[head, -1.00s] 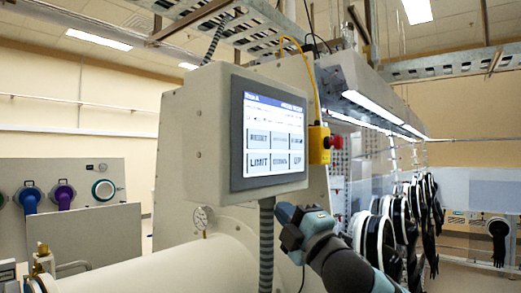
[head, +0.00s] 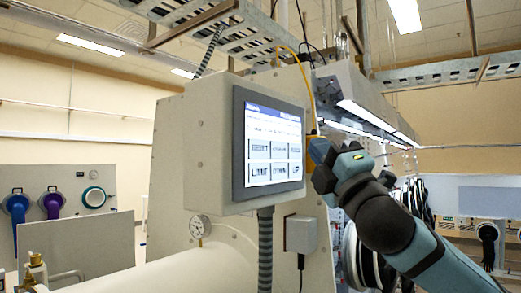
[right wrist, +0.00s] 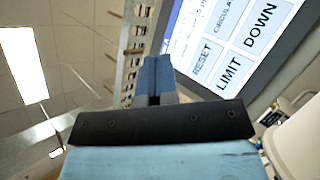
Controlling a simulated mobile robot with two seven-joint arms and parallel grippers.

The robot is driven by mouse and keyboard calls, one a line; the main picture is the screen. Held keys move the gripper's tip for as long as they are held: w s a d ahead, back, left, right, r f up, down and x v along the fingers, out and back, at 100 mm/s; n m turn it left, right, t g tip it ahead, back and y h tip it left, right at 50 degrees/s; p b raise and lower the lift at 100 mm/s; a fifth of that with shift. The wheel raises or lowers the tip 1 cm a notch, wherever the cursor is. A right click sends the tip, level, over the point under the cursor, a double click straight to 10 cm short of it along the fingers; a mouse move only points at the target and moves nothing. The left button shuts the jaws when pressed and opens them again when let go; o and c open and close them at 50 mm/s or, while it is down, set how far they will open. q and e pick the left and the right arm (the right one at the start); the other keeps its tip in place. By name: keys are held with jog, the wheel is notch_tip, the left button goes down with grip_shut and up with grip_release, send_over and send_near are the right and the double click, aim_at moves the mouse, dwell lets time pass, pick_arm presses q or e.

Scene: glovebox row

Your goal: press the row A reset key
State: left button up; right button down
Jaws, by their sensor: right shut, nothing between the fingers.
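The RESET key (head: 260,152) is the upper left key on the lit touch panel (head: 239,150). It also shows in the right wrist view (right wrist: 206,59), tilted, right of my fingers. My right gripper (head: 318,158) is beside the panel's right edge in the head view, apart from the RESET key. In the right wrist view its two blue fingers (right wrist: 154,75) are shut together with nothing between them. The fingertips appear left of the screen there, not over any key. My left gripper is in neither view.
The LIMIT key (head: 260,172) is directly below RESET, and DOWN (head: 279,171) and UP (head: 296,170) are beside it. A yellow cable (head: 303,70) runs down behind my right gripper. Black glove ports (head: 425,205) hang at the right. A gauge (head: 200,227) is below the panel.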

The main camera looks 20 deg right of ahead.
send_near(263, 137)
jog(key=shift+w+d+r+p, duration=0.1)
jog(key=shift+w+r+p, duration=0.05)
jog(key=shift+w+r, duration=0.65)
jog(key=shift+w+r+p, duration=0.15)
jog(key=shift+w+r, duration=0.3)
jog(key=shift+r, duration=0.55)
dwell(0.8)
jog(key=shift+w+a, duration=0.25)
jog(key=shift+w, duration=0.15)
jog(key=shift+w+a, duration=0.15)
jog(key=shift+w, duration=0.1)
dwell(0.7)
jog(key=shift+s, duration=0.1)
jog(key=shift+s+d, duration=0.4)
jog(key=shift+s, duration=0.2)
jog(key=s+d, duration=0.1)
jog(key=s, duration=0.1)
jog(key=s+d, duration=0.1)
jog(key=s, duration=0.1)
jog(key=shift+s+d, duration=0.15)
jog(key=shift+d, duration=0.1)
